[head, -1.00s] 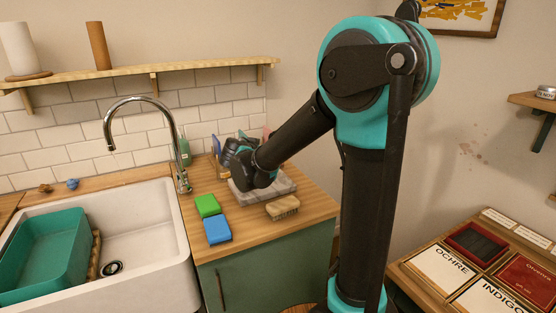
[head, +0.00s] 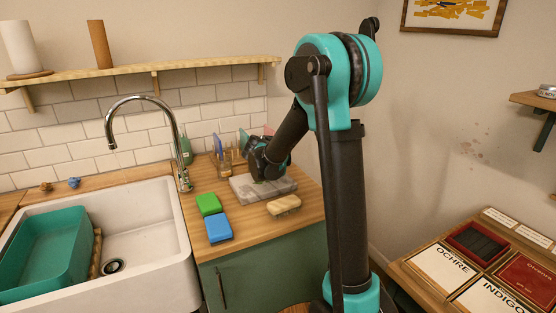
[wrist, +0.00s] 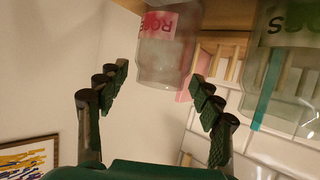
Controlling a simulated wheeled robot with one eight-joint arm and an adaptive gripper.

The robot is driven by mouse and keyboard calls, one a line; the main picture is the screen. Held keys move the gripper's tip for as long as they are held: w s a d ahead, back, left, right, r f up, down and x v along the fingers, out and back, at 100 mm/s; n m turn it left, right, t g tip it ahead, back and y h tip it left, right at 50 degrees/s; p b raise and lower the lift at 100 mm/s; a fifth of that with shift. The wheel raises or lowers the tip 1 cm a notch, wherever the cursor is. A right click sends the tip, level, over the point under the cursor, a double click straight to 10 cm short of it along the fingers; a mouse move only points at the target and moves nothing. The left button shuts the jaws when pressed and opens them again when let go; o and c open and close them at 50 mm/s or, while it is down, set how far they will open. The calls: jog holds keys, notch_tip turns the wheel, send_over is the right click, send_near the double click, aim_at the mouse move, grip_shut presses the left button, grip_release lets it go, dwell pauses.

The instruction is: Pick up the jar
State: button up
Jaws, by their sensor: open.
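A clear jar (wrist: 168,60) with a pink label reading "RO" shows in the wrist view, ahead of and between the two fingers. My gripper (wrist: 158,78) is open, with one dark finger on each side and nothing held. Whether the fingertips touch the jar cannot be told. A second clear jar (wrist: 285,75) with a green label stands to the right, outside the fingers. In the head view my gripper (head: 264,160) is over the back of the wooden counter, and my wrist hides the jars and fingertips.
A grey stone slab (head: 250,190) lies below my gripper. A brush (head: 284,205), a green sponge (head: 208,203) and a blue sponge (head: 218,228) lie on the counter. A rack (head: 225,160) with upright panels and a tap (head: 178,150) stand to the left.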

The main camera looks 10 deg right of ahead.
jog(key=shift+w+d, duration=0.1)
jog(key=shift+c, duration=0.3)
jog(key=c, duration=1.2)
